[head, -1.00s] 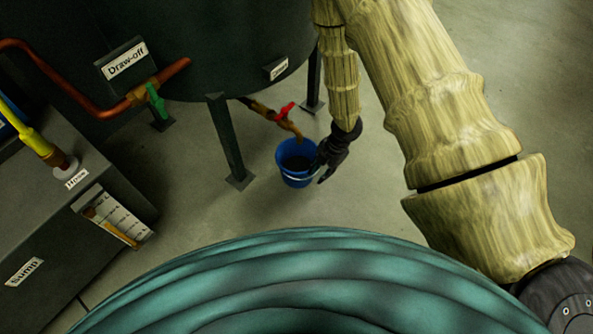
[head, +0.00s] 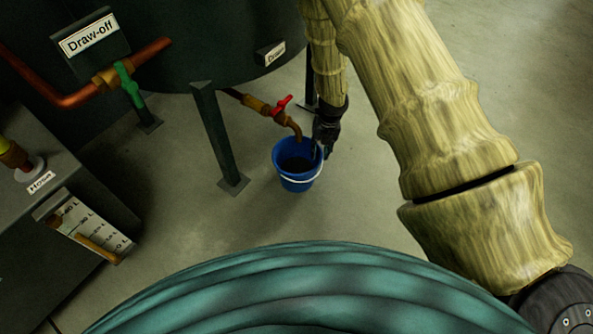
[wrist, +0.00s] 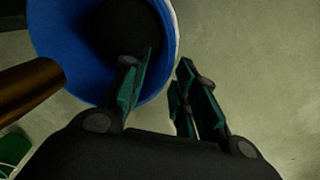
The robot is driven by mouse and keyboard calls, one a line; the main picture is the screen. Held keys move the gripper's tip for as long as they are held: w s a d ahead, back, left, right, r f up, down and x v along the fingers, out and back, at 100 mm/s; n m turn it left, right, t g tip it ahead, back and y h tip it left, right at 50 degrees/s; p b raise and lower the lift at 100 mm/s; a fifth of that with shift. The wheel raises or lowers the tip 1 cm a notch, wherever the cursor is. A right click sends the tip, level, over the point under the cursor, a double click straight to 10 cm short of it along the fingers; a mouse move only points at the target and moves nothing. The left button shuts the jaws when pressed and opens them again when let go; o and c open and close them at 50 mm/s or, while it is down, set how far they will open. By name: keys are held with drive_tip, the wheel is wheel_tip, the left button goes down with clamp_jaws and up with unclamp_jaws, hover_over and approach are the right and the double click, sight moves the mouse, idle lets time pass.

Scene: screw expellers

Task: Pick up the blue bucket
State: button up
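The blue bucket (head: 290,181) stands upright on the floor under the drain tap's spout, with a pale handle across its front and a dark inside. My gripper (head: 321,152) is at the bucket's right rim in the head view. In the wrist view the bucket (wrist: 60,50) fills the upper left. My gripper (wrist: 160,80) is open there, one finger over the bucket's inside and the other outside, with the rim between them. A gap shows between the fingers and I cannot tell whether either touches the wall.
The drain pipe with its red-handled tap (head: 282,104) hangs just above the bucket. A tank leg (head: 217,135) stands to its left, below the dark tank (head: 215,45). The sump box (head: 60,230) is at far left. Floor right of the bucket is clear.

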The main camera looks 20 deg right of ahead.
drive_tip(key=shift+a+f+b, duration=0.15)
drive_tip(key=shift+f+b, duration=0.35)
drive_tip(key=shift+f, duration=0.9)
wheel_tip(320, 180, down, 5)
drive_tip(key=b, duration=0.3)
drive_tip(key=shift+a+b, duration=0.1)
drive_tip(key=shift+b, duration=0.25)
drive_tip(key=shift+r, duration=0.1)
drive_tip(key=shift+c, duration=0.3)
clamp_jaws()
